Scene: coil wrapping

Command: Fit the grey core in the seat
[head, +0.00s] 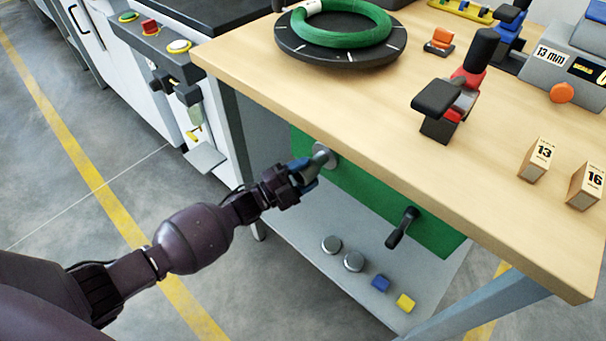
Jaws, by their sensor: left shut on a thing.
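My left gripper (297,178) reaches in under the table's front edge, in front of a green panel. A round light-grey fitting (325,156) on the green panel, which looks like the seat, is right at the fingertips. The piece overlaps this fitting in the head view; I cannot tell whether it is inside it or only in front. My right gripper is not in view.
The green panel (360,190) carries a black crank handle (402,228) to the right. Grey discs (331,244) and blue (381,283) and yellow (405,302) blocks lie on the lower shelf. A green coil (340,38) sits on a black turntable on the wooden tabletop (370,110).

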